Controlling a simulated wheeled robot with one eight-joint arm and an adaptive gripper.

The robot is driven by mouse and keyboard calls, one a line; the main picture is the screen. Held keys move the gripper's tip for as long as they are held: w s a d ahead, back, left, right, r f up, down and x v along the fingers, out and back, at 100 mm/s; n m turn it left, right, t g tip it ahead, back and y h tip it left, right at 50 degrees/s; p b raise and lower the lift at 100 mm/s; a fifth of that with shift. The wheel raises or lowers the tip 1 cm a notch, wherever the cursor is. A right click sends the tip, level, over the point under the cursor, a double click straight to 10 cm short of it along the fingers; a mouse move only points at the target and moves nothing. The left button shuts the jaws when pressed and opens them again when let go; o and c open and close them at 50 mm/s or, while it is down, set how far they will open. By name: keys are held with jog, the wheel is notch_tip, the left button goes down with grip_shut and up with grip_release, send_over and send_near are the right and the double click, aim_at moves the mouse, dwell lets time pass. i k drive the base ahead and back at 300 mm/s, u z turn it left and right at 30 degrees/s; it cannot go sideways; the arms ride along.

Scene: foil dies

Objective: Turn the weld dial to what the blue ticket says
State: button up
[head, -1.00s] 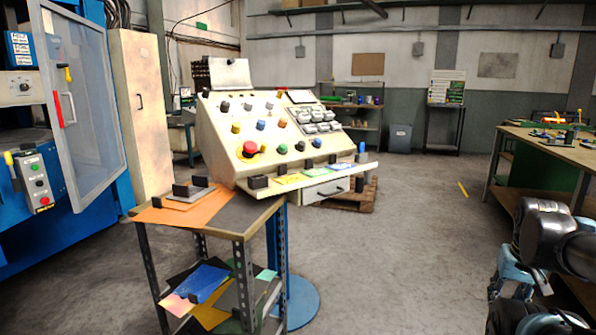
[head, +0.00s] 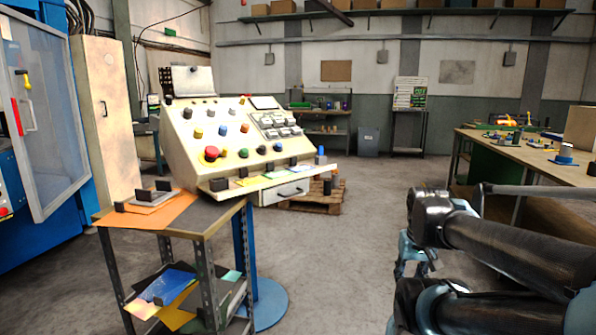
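A sloped cream console (head: 182,146) stands left of centre, with coloured knobs and buttons on its face. Their labels are too small to read, so I cannot tell which is the weld dial. Several coloured tickets lie along its front ledge; a pale blue one (head: 300,168) is toward the right end, its writing unreadable. My black arm links show at lower right, well apart from the console. My gripper is not in view.
A cart (head: 222,222) with an orange sheet on top and coloured sheets below stands before the console's left part. A workbench (head: 500,148) is at right. Floor between console and bench is clear.

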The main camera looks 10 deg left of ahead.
aim_at(199, 133)
jog(key=u, duration=0.05)
jog(key=i, duration=1)
jog(key=z, duration=0.05)
